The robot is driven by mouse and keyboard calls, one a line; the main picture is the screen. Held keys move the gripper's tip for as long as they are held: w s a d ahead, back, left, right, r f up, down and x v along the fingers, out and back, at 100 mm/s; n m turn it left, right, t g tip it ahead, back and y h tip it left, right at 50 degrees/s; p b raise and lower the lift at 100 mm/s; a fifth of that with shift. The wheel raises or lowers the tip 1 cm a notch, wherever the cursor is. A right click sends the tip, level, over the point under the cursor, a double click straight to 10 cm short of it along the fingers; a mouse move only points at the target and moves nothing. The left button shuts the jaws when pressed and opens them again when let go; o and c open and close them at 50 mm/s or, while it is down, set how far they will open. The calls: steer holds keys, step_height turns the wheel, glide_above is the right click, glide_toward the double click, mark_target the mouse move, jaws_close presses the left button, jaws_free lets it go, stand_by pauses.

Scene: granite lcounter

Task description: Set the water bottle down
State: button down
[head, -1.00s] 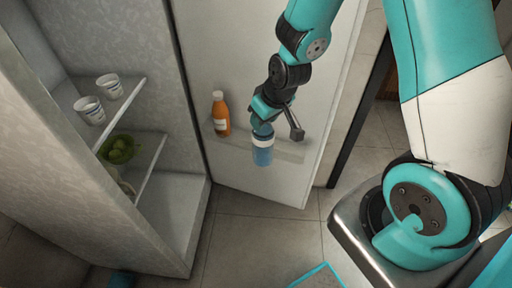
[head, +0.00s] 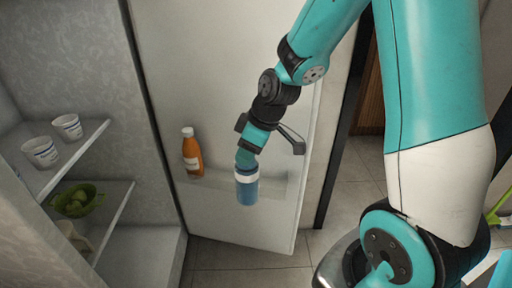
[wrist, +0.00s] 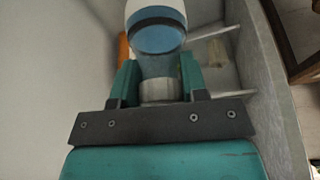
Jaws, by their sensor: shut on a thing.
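The water bottle (head: 246,188) is blue with a white band and hangs below my gripper (head: 246,158) in the head view, in front of the open fridge door's inner side. My gripper is shut on the bottle's upper part. In the wrist view the bottle (wrist: 156,28) stands out between the two teal fingers of my gripper (wrist: 156,80), its round blue end toward the top edge. Whether the bottle touches the door shelf (head: 276,190) behind it cannot be told.
An orange bottle (head: 192,153) stands on the door shelf to the left. The fridge at left holds two white cups (head: 54,143) on one shelf and a green bowl (head: 76,200) on a lower shelf. The tiled floor (head: 225,258) below is clear.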

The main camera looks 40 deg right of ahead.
steer(key=w+d, duration=0.8)
steer(key=d, duration=0.1)
step_height(320, 180, down, 7)
steer(key=shift+w+d, duration=0.2)
steer(key=shift+d, duration=0.1)
stand_by(0.3)
steer(key=shift+f, duration=0.2)
steer(key=c, duration=0.6)
jaws_free()
steer(key=shift+c, duration=0.2)
steer(key=shift+r, duration=0.1)
